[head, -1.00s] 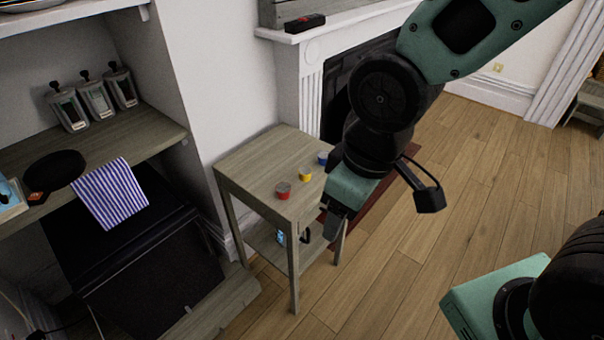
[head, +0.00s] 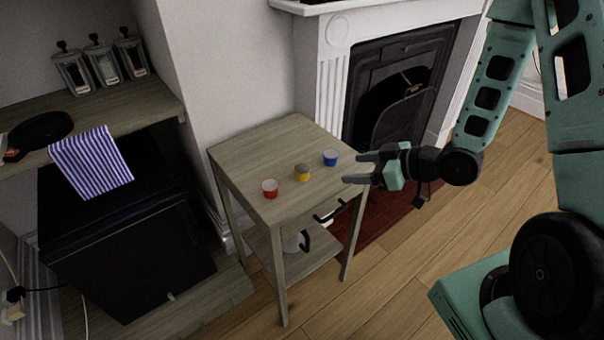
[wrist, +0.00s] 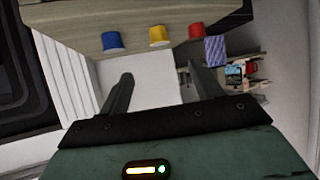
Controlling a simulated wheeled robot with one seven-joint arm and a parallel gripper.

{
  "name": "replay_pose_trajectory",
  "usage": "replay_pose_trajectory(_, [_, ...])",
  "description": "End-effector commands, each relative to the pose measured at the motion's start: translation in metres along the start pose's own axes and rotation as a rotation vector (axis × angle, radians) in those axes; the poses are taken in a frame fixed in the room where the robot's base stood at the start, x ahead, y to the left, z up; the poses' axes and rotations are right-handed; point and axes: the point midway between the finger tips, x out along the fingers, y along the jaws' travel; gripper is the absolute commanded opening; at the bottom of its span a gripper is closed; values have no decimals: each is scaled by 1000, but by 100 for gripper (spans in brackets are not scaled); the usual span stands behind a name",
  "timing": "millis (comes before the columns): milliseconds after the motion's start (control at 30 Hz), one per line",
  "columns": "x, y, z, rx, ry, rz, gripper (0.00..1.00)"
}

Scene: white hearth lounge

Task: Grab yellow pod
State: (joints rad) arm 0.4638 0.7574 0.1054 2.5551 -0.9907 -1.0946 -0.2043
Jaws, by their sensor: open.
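The yellow pod (head: 302,173) stands on the small wooden table (head: 250,160), between a red pod (head: 270,188) and a blue pod (head: 331,158). My gripper (head: 352,169) is open and empty at the table's right edge, to the right of the yellow pod and close to the blue one. In the wrist view the yellow pod (wrist: 160,36) shows beyond and above the gap between my fingers (wrist: 158,85). The blue pod (wrist: 112,41) is left of it there and the red pod (wrist: 196,32) right. My gripper touches none of them.
A lower shelf (head: 300,262) holds items partly hidden by the tabletop. A fireplace (head: 400,100) stands behind and right of the table. A counter (head: 110,115) with a striped cloth (head: 92,162) and black pan (head: 40,130) is at left. The tabletop's left part is clear.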

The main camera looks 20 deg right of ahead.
Motion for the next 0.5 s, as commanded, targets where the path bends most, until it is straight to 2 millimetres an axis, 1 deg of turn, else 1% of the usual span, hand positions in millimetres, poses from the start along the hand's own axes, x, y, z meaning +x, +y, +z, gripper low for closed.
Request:
replay_pose_trajectory(33, [8,0,3,-5,2,-2,65])
replay_pose_trajectory(167, [25,-1,5,-6,2,-2,65])
replay_pose_trajectory(233, [38,-1,0,-3,0,-5,65])
replay_pose_trajectory(500, [93,-2,-1,-2,-1,-4,65])
